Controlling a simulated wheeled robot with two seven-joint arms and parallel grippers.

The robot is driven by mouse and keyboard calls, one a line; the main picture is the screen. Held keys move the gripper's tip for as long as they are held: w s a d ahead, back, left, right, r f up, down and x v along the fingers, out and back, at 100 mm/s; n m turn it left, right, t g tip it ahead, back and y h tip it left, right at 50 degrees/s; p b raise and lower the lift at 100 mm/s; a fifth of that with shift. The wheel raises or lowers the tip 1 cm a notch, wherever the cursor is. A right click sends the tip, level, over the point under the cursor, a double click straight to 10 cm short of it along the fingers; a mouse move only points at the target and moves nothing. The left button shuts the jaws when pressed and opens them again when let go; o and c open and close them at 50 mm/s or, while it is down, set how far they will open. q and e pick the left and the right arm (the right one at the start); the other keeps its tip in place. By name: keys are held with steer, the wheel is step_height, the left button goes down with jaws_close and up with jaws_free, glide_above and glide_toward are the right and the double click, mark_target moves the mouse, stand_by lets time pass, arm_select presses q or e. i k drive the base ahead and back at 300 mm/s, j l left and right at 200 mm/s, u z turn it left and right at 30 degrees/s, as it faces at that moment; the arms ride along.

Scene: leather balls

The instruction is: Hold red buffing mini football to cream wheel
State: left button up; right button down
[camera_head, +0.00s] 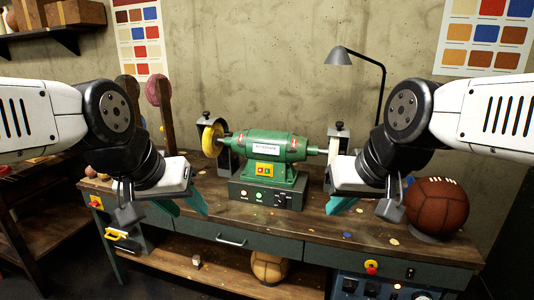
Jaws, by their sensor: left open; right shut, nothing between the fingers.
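A reddish-brown ball with white laces (436,207) rests at the right end of the bench; it is the only reddish football I can make out. The green buffing machine (265,155) stands mid-bench. The pale cream wheel (338,144) is on its right side, seen nearly edge-on and partly hidden by my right gripper. A yellow wheel (211,139) is on its left side. My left gripper (185,209) is open and empty above the bench, left of the machine. My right gripper (340,206) is shut and empty, between the machine and the ball.
The wooden bench top (300,226) has free room along its front. Small round items (91,171) lie at its left end. A lamp (340,56) stands behind. A tan ball (268,267) sits on the lower shelf. Dark upright posts (166,115) stand at the left.

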mark_target(89, 172)
steer(key=u, duration=1.35)
steer(key=i+j+z, duration=0.35)
steer(key=i+j, duration=0.6)
steer(key=i, duration=0.45)
steer(key=i+j+z, duration=0.4)
steer(key=i+j, duration=0.9)
